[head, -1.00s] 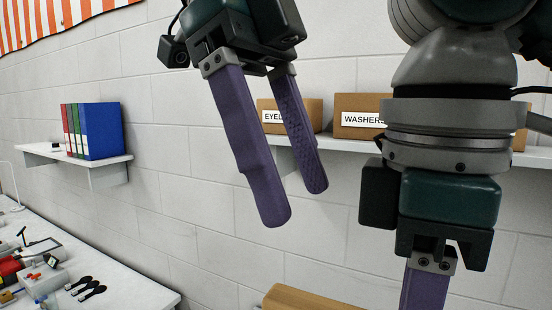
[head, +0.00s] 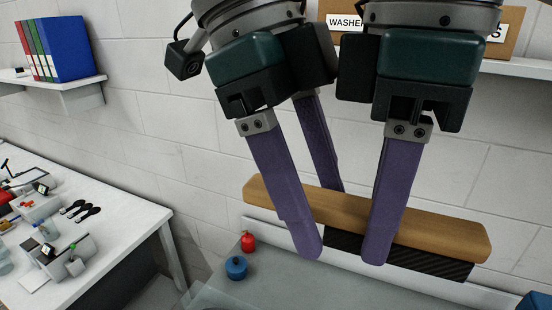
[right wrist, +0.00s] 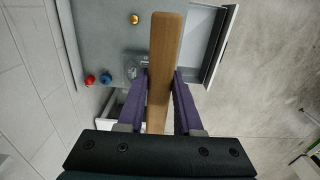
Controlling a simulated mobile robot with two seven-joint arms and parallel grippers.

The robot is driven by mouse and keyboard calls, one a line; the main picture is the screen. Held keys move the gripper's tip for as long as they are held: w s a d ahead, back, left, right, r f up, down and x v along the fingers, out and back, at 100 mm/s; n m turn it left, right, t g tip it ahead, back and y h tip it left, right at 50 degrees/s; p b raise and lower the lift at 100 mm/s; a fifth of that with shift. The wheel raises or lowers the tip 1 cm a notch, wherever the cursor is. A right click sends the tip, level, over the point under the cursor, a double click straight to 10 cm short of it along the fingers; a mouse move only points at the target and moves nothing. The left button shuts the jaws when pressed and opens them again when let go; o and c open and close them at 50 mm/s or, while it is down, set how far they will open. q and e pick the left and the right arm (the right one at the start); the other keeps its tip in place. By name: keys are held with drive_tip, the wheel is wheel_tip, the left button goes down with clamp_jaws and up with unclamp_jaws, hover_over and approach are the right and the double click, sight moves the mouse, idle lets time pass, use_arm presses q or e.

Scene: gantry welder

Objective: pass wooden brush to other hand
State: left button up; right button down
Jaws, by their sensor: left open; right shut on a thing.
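The wooden brush (head: 440,236) has a long tan block and dark bristles below, and hangs level in the air, slightly tilted in the head view. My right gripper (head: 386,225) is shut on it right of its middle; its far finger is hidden. In the right wrist view the brush (right wrist: 166,40) lies between the two purple fingers of my right gripper (right wrist: 160,82). My left gripper (head: 322,218) is open, with one finger in front of the brush and the other behind it, left of the right gripper. I cannot tell whether its fingers touch the brush.
A cluttered white bench (head: 125,222) stands at left. A shelf (head: 515,67) with boxes is behind the arms. My two grippers are close together.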

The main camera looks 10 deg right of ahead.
use_arm(q)
clamp_jaws()
idle(0.4)
